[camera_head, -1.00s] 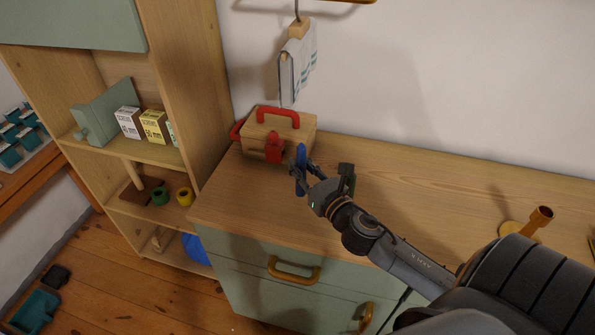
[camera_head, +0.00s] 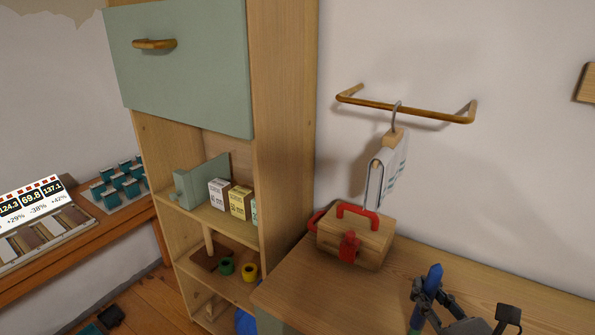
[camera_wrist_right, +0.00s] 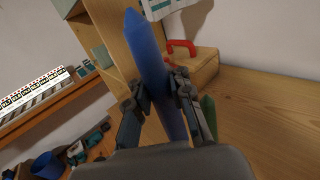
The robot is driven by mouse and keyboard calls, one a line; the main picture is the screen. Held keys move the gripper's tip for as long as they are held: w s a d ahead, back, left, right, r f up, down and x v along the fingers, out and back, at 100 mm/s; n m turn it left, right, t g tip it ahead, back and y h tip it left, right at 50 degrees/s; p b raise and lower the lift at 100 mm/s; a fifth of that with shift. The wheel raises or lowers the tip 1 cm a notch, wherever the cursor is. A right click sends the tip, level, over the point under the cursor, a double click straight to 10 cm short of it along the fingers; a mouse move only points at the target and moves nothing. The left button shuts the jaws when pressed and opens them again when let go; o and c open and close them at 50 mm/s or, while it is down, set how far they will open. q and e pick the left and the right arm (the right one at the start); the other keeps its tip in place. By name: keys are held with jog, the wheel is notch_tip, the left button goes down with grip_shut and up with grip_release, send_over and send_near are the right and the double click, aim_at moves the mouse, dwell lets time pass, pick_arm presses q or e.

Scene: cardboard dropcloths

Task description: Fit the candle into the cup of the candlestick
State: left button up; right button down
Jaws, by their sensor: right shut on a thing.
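The blue candle (camera_head: 433,279) is held roughly upright, slightly tilted, in my right gripper (camera_head: 425,299), above the wooden counter to the right of the toolbox. In the right wrist view the candle (camera_wrist_right: 151,58) stands between the two dark fingers of the right gripper (camera_wrist_right: 159,90), which are shut on its middle. Its pointed tip is up. The candlestick is not in view now. My left gripper is not in view.
A wooden toolbox with red handles (camera_head: 352,242) stands on the counter (camera_head: 330,285) against the tall shelf unit (camera_head: 287,130).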

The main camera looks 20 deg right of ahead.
jog(key=a+f, duration=0.3)
jog(key=a, duration=0.4)
jog(key=s+a+f, duration=0.1)
jog(key=a+f, duration=0.2)
jog(key=a, duration=0.5)
jog(key=shift+f+y, duration=0.3)
